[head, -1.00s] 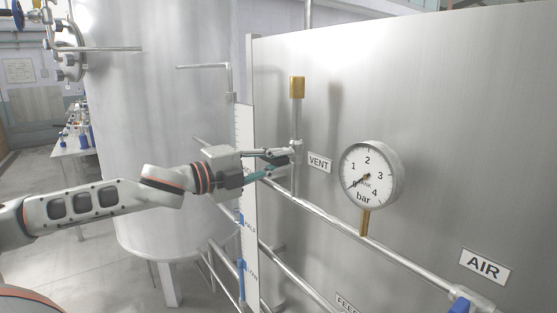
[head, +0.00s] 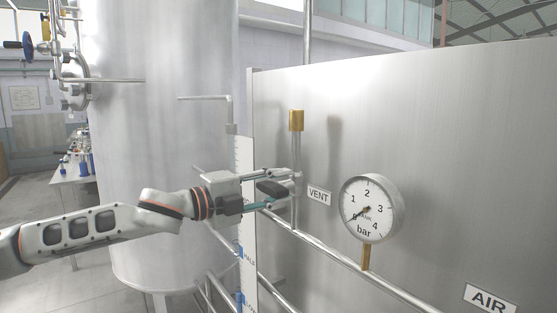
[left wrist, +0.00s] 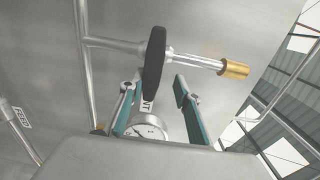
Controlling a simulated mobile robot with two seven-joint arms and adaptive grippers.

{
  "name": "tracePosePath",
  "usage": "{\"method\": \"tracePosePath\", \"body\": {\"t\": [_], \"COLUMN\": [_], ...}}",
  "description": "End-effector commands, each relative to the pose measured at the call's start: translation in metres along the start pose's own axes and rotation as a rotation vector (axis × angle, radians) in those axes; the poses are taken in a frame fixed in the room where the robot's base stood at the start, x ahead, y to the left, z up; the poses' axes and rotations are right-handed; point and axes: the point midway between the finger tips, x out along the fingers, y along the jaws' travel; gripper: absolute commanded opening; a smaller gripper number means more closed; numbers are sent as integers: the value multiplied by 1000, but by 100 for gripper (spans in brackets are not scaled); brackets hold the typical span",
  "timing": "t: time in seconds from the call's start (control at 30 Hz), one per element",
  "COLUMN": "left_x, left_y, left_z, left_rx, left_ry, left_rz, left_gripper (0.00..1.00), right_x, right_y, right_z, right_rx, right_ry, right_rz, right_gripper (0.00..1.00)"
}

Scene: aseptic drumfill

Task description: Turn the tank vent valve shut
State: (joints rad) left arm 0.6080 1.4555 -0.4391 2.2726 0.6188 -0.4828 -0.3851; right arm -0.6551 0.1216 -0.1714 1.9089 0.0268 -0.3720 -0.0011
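The vent valve's dark handle (left wrist: 153,60) shows in the left wrist view and looks crosswise to its pipe (left wrist: 195,60). The pipe ends in a brass cap (left wrist: 236,69). In the head view the handle (head: 271,188) lies between the fingers of my left gripper (head: 275,191), left of the VENT label (head: 319,196). The handle's mount is partly hidden by the handle. My right gripper is not in view.
A round pressure gauge (head: 370,208) stands right of the valve, its needle low. A pipe (head: 335,254) runs along the steel tank wall (head: 450,130). A level scale (head: 246,215) stands close below the left gripper. A large cylindrical tank (head: 165,130) stands behind the arm.

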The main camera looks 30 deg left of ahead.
Motion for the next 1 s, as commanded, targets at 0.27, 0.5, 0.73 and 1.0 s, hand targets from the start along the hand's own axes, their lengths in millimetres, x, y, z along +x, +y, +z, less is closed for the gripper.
{"method": "tracePosePath", "body": {"t": [0.27,0.5,0.73,1.0], "left_x": [-1,-1,-1,-1], "left_y": [-42,-71,-85,-85], "left_z": [0,1,1,1], "left_rx": [5,4,4,3], "left_ry": [1,0,1,1], "left_rz": [-13,-10,-5,-3], "left_gripper": [31,31,31,31], "right_x": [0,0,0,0], "right_y": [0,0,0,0], "right_z": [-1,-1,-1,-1], "right_rx": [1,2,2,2], "right_ry": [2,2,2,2], "right_rz": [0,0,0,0], "right_gripper": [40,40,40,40]}}
